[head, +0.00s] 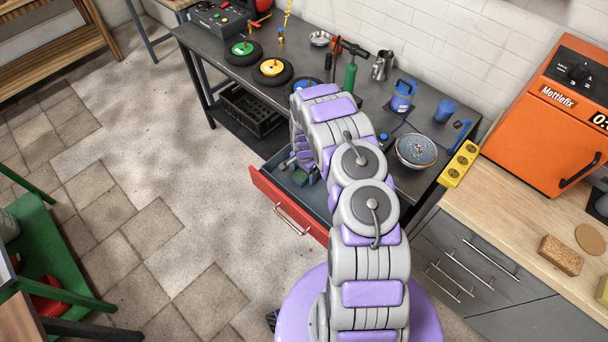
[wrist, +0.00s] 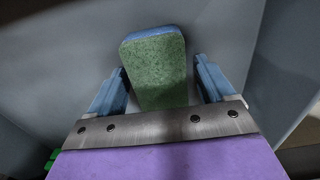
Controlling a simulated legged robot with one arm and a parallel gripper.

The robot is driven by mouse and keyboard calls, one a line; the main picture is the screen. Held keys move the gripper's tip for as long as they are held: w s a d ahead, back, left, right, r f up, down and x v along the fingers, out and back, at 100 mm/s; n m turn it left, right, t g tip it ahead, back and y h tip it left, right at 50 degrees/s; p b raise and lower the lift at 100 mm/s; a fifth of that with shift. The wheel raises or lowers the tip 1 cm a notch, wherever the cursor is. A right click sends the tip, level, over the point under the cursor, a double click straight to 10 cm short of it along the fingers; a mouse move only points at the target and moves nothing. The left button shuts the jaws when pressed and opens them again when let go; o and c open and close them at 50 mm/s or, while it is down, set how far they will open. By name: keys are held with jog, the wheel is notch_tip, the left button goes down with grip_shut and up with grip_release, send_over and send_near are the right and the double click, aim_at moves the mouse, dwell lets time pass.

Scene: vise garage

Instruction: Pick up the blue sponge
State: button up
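The blue sponge (wrist: 153,70) has a green scouring face turned to the wrist camera and a blue edge at its far end. It is inside the open red-fronted drawer (head: 288,205) of the dark workbench. My gripper (wrist: 161,72) is open, with one blue finger on each side of the sponge. A narrow gap shows on the right; on the left the finger is very close to the sponge, and I cannot tell if it touches. In the head view my gripper (head: 303,163) is low at the drawer, partly hidden by my arm.
The grey drawer walls are close around the gripper. The workbench (head: 335,95) above holds wheels, a green-handled tool, a blue can (head: 402,97) and a round metal dish (head: 416,151). A wooden counter with an orange oven (head: 560,110) and a brown sponge (head: 560,255) is on the right.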

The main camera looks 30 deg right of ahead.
jog(key=c, duration=0.9)
jog(key=shift+o, duration=0.2)
notch_tip(320, 180, up, 10)
jog(key=shift+p, duration=0.85)
